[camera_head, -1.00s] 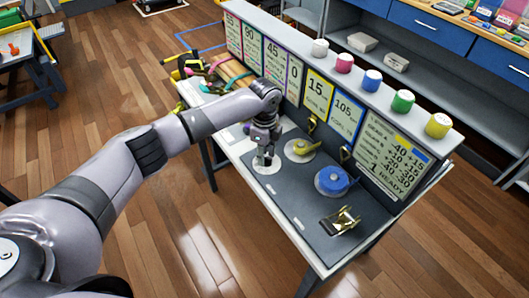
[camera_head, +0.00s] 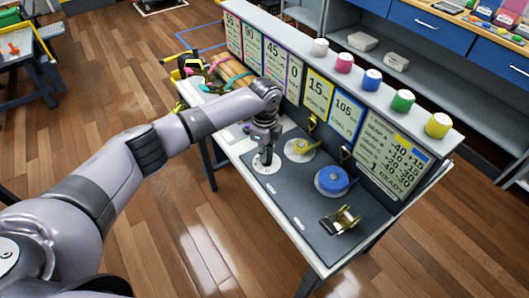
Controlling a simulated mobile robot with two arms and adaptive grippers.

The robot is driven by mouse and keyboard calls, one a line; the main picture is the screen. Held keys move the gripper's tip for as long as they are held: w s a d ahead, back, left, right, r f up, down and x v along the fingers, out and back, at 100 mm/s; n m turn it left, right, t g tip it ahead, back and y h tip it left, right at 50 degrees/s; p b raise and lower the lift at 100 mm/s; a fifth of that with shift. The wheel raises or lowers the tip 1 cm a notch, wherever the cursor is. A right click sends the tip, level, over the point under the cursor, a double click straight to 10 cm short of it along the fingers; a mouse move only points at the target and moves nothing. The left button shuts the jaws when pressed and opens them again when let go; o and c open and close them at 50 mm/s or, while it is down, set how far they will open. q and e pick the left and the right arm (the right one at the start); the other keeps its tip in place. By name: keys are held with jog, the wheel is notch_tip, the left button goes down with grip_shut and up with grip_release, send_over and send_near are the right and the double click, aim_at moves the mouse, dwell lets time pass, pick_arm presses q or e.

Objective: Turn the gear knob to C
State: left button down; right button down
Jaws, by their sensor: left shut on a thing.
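A pale round dial plate (camera_head: 260,169) lies on the dark panel of the workbench, at its left end. My left gripper (camera_head: 266,160) points down over this plate, its fingers shut on the gear knob at the plate's middle. The knob itself is mostly hidden by the fingers, and the letters around it are too small to read. My right gripper is not in view.
A yellow knob (camera_head: 299,147) and a blue knob (camera_head: 332,180) sit to the right on the same panel. A brass ratchet buckle (camera_head: 341,220) lies at the right end. An upright board with cards (camera_head: 318,93) stands close behind, topped by several coloured cups.

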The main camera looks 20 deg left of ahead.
pick_arm(q)
jog(key=shift+r, duration=0.1)
jog(key=n+p, duration=0.4)
jog(key=shift+s+r, duration=0.15)
jog(key=shift+s, duration=0.05)
jog(key=n+p, duration=0.3)
jog(key=n, duration=0.1)
jog(key=shift+s+d+n+p, duration=0.1)
jog(key=shift+n+p, duration=0.3)
jog(key=n+p, duration=0.2)
jog(key=n, duration=0.1)
jog(key=shift+s+d, duration=0.1)
jog(key=shift+n+p, duration=0.95)
jog(key=shift+n, duration=1.05)
jog(key=c, duration=1.7)
grip_release()
jog(key=shift+f, duration=0.2)
